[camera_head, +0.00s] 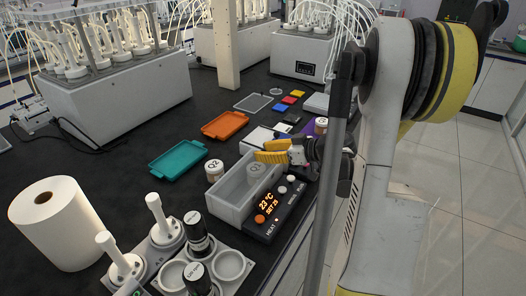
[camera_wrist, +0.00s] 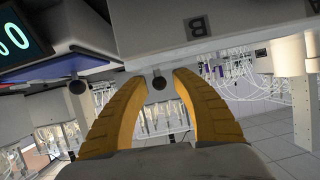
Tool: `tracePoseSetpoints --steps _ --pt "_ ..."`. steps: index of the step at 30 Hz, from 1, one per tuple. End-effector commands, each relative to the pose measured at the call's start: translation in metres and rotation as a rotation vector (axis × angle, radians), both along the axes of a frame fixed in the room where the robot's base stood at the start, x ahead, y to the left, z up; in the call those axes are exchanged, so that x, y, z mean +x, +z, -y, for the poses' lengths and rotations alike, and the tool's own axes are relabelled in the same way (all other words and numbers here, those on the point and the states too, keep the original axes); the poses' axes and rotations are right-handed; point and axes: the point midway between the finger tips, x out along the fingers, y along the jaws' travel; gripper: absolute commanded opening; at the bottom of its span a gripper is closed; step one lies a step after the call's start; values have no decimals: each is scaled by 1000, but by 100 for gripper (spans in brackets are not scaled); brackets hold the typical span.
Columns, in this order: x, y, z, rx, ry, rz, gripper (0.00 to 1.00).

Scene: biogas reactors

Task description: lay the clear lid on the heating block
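The heating block looks to be the grey open-topped box (camera_head: 228,200) with a black control panel (camera_head: 272,207) along its right side, lit "23 °C SET 25". A flat pale-rimmed clear piece (camera_head: 251,102) lies on the bench farther back and may be the clear lid; I cannot be sure. My gripper (camera_head: 258,151) is above the far end of the box, yellow fingers pointing left. In the wrist view its fingertips (camera_wrist: 156,78) stand apart with nothing held between them.
A jar (camera_head: 214,169) stands left of the box. Teal (camera_head: 178,157) and orange (camera_head: 226,125) trays lie beyond it. A rack with white and black-capped vessels (camera_head: 190,262) is in front, a paper roll (camera_head: 58,222) at left. A beige post (camera_head: 223,45) rises behind.

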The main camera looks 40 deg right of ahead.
Motion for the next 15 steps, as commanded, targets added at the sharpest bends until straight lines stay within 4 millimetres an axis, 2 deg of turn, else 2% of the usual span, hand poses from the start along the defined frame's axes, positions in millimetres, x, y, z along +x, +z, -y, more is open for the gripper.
tracePoseSetpoints --steps 9,15 --pt "-58 29 25 0 -6 1 32" --pt "-88 40 36 0 -3 0 32"
